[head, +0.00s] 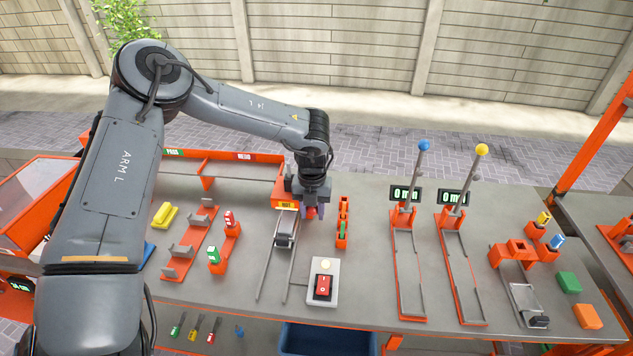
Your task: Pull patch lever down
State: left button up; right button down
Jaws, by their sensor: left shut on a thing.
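My left gripper (312,207) points down at the back middle of the grey bench, just right of a small yellow sign (286,205). It is shut on a small red part (310,212), mostly hidden by the fingers; whether this is the patch lever I cannot tell. Below it to the left, a grey block (286,230) sits on two rails. Two tall levers stand upright on orange slotted tracks further right, one with a blue knob (424,145), one with a yellow knob (481,150). My right gripper is not in view.
A grey box with a red rocker switch (323,287) stands in front of the gripper. An orange rack (342,222) stands close on its right. Two displays (406,194) sit by the tall levers. Green (569,282) and orange (587,316) blocks lie at the right.

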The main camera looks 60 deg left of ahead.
pick_arm(q)
jog(key=shift+f, duration=0.3)
jog(key=shift+f+b, duration=0.85)
jog(key=shift+f, duration=0.15)
jog(key=shift+a+f+b, duration=0.1)
jog(key=shift+f+b, duration=0.7)
jog(key=shift+b, duration=0.05)
